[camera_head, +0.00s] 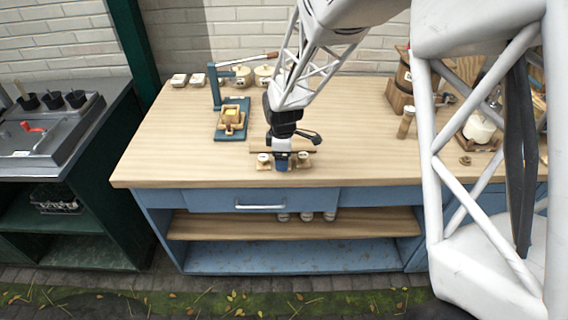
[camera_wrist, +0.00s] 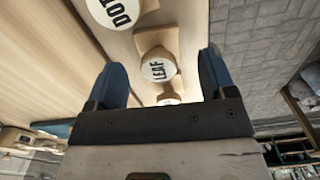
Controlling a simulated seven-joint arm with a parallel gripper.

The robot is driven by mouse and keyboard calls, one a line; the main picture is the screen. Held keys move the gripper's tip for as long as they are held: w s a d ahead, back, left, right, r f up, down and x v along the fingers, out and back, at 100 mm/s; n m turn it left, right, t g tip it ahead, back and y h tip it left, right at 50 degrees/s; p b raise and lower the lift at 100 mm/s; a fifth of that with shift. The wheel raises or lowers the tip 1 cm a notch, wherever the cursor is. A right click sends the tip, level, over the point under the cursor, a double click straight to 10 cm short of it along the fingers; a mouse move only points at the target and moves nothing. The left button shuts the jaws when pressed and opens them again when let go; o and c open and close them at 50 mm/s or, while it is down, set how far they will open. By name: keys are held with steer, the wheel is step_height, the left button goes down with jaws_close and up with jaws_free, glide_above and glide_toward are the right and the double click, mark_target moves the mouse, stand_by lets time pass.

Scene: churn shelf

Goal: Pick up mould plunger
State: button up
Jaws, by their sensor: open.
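Several mould plungers with round white labelled faces show in the wrist view. One reads LEAF (camera_wrist: 158,67), and a larger, nearer-looking one reads DOT (camera_wrist: 113,10). The face of a third plunger (camera_wrist: 168,101) is partly hidden by the gripper. In the head view one plunger (camera_head: 264,159) is left of my gripper (camera_head: 283,163) and another (camera_head: 303,159) is right of it, near the front edge of the worktop. My gripper is open and points down, with its blue fingers (camera_wrist: 160,76) on either side of the LEAF plunger. I cannot tell whether they touch it.
The wooden worktop (camera_head: 165,150) has clear room at left. A teal lever press (camera_head: 232,115) stands behind, with pale lidded pots (camera_head: 243,76) along the wall. A wooden churn (camera_head: 402,85) is at right. White-topped items (camera_head: 306,216) sit on the shelf below.

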steer(key=shift+f, duration=1.15)
steer(key=shift+c, duration=0.2)
steer(key=c, duration=1)
